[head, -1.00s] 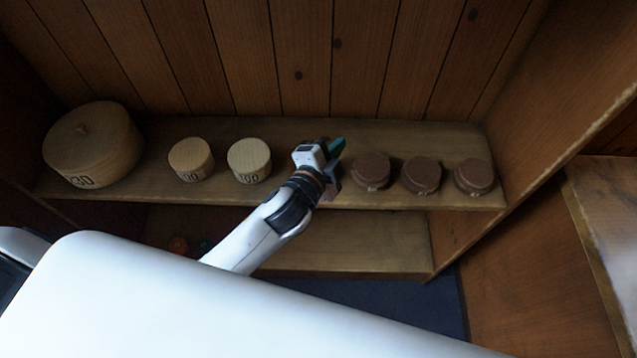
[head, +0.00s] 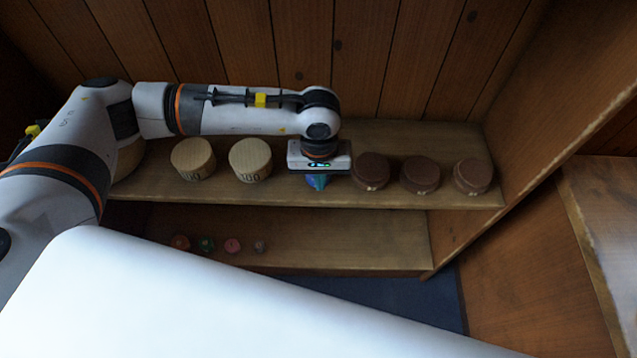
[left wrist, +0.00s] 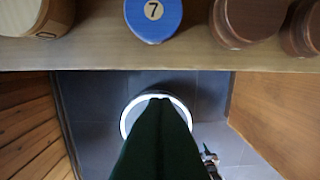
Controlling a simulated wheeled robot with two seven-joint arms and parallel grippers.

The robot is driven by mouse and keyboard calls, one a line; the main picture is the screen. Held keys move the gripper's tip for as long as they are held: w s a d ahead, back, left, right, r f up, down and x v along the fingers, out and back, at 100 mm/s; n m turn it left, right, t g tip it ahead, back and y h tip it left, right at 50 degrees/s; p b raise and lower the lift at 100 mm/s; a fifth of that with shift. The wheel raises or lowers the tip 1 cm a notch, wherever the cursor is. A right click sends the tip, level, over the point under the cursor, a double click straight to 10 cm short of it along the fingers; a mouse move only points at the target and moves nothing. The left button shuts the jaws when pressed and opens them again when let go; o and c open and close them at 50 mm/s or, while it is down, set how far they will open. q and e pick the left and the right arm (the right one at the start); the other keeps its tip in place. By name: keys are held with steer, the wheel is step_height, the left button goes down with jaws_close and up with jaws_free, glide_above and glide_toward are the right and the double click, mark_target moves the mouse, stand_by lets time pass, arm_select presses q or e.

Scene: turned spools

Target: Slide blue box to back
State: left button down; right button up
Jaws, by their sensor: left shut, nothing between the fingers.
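The blue box (left wrist: 153,20), a round lidded one with a 7 on a pale disc, stands on the upper shelf near its front edge. In the head view my left gripper hides most or all of it, between the pale and the brown boxes. My left gripper (head: 317,187) points down there, with teal and blue showing below its body. In the left wrist view its dark green fingers (left wrist: 157,98) are shut and empty. Their tips appear in front of the shelf edge, apart from the box. My right gripper is out of view.
Three brown boxes (head: 371,171) (head: 420,174) (head: 473,177) stand to the right, the nearest close to the gripper. The upper shelf (head: 232,193) has bare room behind the boxes. Several small coloured things lie on the lower shelf (head: 350,240).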

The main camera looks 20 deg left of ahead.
mark_target(319, 194)
arm_select(q)
steer(key=f+p, duration=0.1)
steer(key=f, duration=0.2)
steer(key=f+p, duration=0.1)
steer(key=f, duration=0.2)
steer(key=f+p, duration=0.1)
steer(key=f, duration=0.3)
steer(key=shift+a, duration=0.3)
steer(key=w, duration=0.1)
steer(key=w+p, duration=0.1)
steer(key=shift+w+a+r, duration=0.2)
steer(key=shift+w+a, duration=0.1)
steer(key=shift+w, duration=0.05)
steer(key=shift+w+a+f, duration=0.15)
steer(key=shift+w+a, duration=0.05)
steer(key=shift+w, duration=0.5)
